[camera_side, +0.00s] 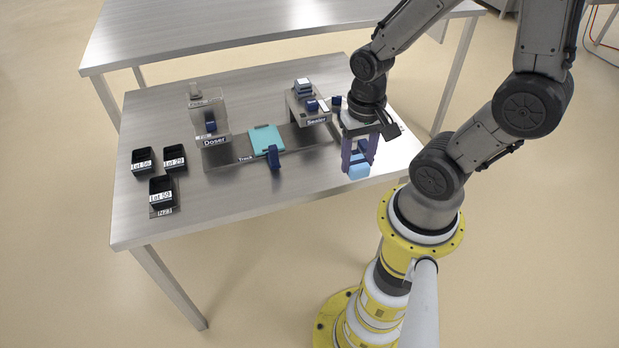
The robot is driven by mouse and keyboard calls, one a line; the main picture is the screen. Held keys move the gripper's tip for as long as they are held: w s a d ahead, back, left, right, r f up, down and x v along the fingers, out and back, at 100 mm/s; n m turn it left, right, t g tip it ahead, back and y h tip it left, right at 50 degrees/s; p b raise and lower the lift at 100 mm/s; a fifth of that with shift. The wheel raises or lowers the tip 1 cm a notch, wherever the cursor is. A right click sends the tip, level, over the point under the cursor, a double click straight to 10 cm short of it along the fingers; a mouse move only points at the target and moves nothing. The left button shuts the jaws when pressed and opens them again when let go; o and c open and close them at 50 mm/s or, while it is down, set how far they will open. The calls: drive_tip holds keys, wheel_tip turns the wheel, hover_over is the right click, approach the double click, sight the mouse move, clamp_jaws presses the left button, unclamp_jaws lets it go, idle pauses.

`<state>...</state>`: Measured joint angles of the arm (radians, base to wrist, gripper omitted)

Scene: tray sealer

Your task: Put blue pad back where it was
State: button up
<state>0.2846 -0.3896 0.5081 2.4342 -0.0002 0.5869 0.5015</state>
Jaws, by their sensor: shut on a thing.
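The blue pad (358,171) is a small light-blue block near the right front part of the steel table. My gripper (358,163) points down and is shut on the blue pad, with the purple-blue fingers on either side of it. I cannot tell whether the pad touches the table top or hangs just above it.
Black lot bins (161,190) are at the left. The front middle of the table (225,195) is clear.

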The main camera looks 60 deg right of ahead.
drive_tip(key=w+d+f, duration=0.1)
drive_tip(key=w+f, duration=0.2)
drive_tip(key=w, duration=0.1)
drive_tip(key=w+d+f, duration=0.1)
drive_tip(key=w+f, duration=0.2)
drive_tip(key=w, duration=0.1)
drive_tip(key=w+d+f, duration=0.1)
drive_tip(key=w+f, duration=0.3)
drive_tip(key=w, duration=0.1)
drive_tip(key=shift+d, duration=0.35)
drive_tip(key=shift+f, duration=1.55)
drive_tip(key=shift+f, duration=0.15)
drive_tip(key=o, duration=1.2)
